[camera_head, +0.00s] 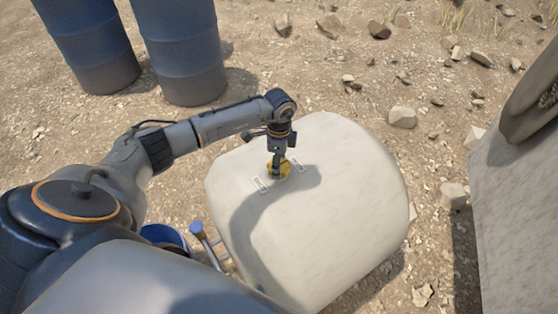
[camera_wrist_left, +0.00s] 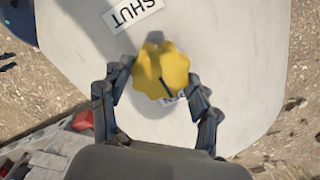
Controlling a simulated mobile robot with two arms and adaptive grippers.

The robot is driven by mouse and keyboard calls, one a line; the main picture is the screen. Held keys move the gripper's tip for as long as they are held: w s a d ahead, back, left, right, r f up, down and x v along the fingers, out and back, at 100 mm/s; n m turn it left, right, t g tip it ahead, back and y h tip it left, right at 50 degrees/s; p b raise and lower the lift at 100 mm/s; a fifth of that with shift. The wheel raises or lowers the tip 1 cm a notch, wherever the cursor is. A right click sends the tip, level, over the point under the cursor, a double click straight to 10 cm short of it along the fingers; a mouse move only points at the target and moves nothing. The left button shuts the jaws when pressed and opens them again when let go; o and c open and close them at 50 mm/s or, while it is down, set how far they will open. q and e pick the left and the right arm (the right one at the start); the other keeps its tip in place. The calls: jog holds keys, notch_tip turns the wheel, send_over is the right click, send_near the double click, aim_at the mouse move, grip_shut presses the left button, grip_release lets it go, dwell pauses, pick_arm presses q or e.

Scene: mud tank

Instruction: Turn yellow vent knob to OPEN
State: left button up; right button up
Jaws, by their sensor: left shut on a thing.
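The yellow vent knob (camera_wrist_left: 161,66) has a scalloped rim and sits on the pale rounded tank (camera_head: 330,215). It also shows under my left gripper in the head view (camera_head: 285,170). My left gripper (camera_head: 276,168) points down onto the knob, and its fingers (camera_wrist_left: 162,80) are shut on it from both sides. A dark line on the knob points to the lower right in the wrist view, toward the OPEN label (camera_wrist_left: 174,98), which the knob partly hides. The SHUT label (camera_wrist_left: 132,12) lies at the top. My right gripper is out of view.
Two blue barrels (camera_head: 185,50) stand at the back left. A blue bucket (camera_head: 165,236) is beside the tank's near left side. A large grey block (camera_head: 520,220) stands at the right. The ground around is dry dirt with scattered stones.

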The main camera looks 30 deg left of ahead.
pick_arm(q)
jog(key=o, duration=1.2)
jog(key=shift+c, duration=0.2)
notch_tip(320, 180, up, 12)
